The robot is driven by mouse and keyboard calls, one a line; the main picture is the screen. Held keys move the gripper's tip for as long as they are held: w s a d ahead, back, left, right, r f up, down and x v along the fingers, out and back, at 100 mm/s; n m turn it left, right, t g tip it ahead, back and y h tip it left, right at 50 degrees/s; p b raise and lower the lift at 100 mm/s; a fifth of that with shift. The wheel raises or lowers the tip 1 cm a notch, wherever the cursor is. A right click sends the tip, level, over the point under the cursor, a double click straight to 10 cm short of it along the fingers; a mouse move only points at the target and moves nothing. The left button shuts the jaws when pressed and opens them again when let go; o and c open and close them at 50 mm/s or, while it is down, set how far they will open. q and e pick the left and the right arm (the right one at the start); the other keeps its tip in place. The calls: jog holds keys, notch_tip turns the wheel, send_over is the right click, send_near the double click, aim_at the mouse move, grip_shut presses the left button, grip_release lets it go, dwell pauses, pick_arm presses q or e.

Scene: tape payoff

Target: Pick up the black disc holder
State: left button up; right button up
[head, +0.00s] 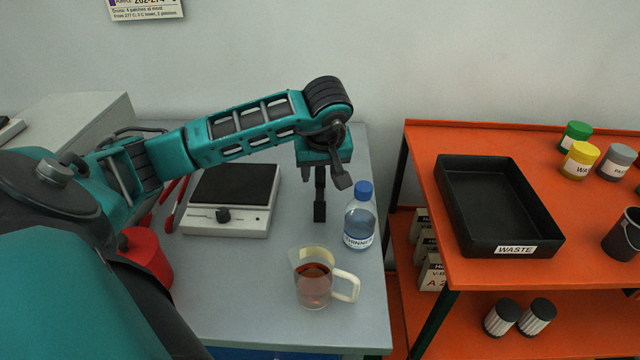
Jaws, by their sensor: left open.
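I cannot make out a black disc holder for certain in the head view. My left gripper (323,192) hangs pointing down over the grey table (240,300), just left of a clear bottle (360,222) with a blue cap. Its jaws are open, and I see nothing held between them. A slim dark upright piece with a small block at its lower end shows below the palm and looks like a finger. My left arm and shoulder hide much of the table's left side. My right gripper is not in view.
A glass jug (313,284) of amber liquid and a hotplate (230,222) stand on the table. A red object (146,258) is partly hidden by my arm. An orange shelf cart (590,262) at right holds a black WASTE tray (448,210), lidded jars (580,160) and a dark cup (622,240).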

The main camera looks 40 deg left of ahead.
pick_arm(q)
grip_shut()
jog(key=shift+r, duration=0.15)
dwell(0.4)
